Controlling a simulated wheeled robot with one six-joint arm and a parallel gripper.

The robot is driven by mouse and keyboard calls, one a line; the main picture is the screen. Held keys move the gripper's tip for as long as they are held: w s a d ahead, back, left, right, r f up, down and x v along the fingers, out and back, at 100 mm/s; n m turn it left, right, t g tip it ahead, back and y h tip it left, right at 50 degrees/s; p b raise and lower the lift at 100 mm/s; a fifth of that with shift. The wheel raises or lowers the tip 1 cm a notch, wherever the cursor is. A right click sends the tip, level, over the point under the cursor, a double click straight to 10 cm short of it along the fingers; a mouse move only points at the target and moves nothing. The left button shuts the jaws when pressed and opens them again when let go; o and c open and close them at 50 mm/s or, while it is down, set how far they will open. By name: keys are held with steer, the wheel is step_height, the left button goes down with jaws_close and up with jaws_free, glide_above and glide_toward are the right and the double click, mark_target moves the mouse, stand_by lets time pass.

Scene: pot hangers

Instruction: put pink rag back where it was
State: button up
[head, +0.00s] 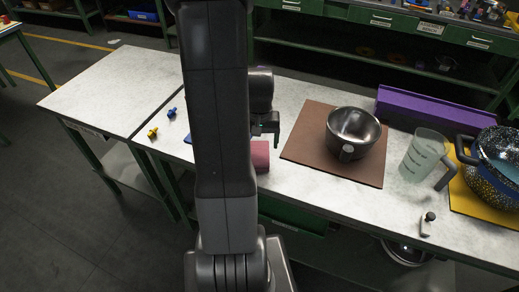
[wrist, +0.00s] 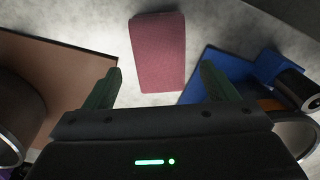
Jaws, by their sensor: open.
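The pink rag (wrist: 157,55) lies flat on the pale table in the wrist view, as a folded rectangle ahead of and between my fingers. In the head view only part of the rag (head: 261,156) shows beside my arm, which hides the rest. My gripper (wrist: 158,88) is open and empty, its two greenish fingers apart. In the head view my gripper (head: 264,128) hangs just above and behind the rag. I see no contact between the fingers and the rag.
To the right stand a brown board (head: 309,150) with a metal pot (head: 352,135), a purple bin (head: 440,111), a clear jug (head: 421,155) and a speckled blue pot (head: 498,158) on a yellow mat (head: 470,200). A blue mat (wrist: 209,64) lies beside the rag. The left table is mostly clear.

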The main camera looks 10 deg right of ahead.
mark_target(259, 151)
step_height(259, 151, up, 7)
stand_by(0.3)
step_height(259, 151, down, 12)
steer(key=shift+s+f, duration=0.1)
steer(key=shift+r, duration=0.95)
